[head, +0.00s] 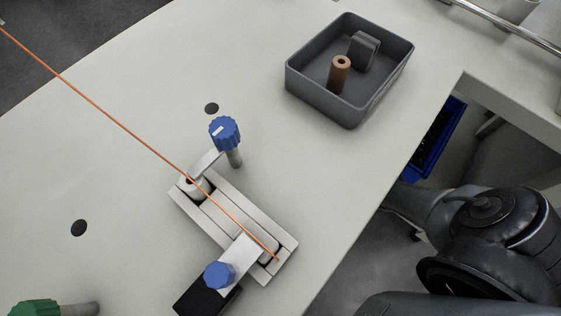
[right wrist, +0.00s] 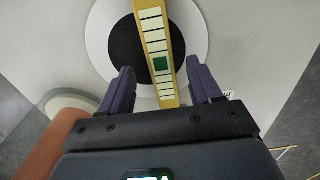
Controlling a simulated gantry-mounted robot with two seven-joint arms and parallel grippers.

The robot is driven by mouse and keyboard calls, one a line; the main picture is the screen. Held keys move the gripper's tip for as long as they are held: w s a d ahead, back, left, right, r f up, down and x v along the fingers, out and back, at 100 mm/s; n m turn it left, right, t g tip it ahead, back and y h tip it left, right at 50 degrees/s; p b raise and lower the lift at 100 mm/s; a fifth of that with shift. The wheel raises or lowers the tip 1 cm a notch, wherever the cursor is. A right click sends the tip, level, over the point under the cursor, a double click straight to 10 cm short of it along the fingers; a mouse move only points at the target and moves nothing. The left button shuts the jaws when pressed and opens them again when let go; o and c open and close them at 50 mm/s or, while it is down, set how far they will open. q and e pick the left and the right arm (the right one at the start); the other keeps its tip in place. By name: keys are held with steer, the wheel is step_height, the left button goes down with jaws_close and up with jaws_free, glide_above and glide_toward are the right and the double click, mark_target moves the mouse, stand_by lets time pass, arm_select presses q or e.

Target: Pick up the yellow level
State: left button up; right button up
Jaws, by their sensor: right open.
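The yellow level (right wrist: 153,32) shows in the right wrist view as a long yellow bar with white segments and a green square near its middle. It runs from the top edge down between the fingers of my right gripper (right wrist: 160,75). The gripper is open, with a dark finger on each side of the bar and a visible gap to both. The bar's lower end goes out of sight behind the gripper body. I do not see the level in the head view. My left gripper is not in view.
Behind the level is a black disc (right wrist: 128,50) in a white ring. In the head view, a grey bin (head: 299,83) holds a brown cylinder (head: 339,74) and a grey block (head: 364,50). A metal fixture (head: 212,218) with blue knobs (head: 225,132) stands on the table under an orange rod (head: 110,116).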

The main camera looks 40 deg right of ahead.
steer(key=shift+d+f+b, duration=0.1)
steer(key=shift+f+b, duration=1.3)
steer(key=shift+f, duration=0.6)
steer(key=c, duration=1.2)
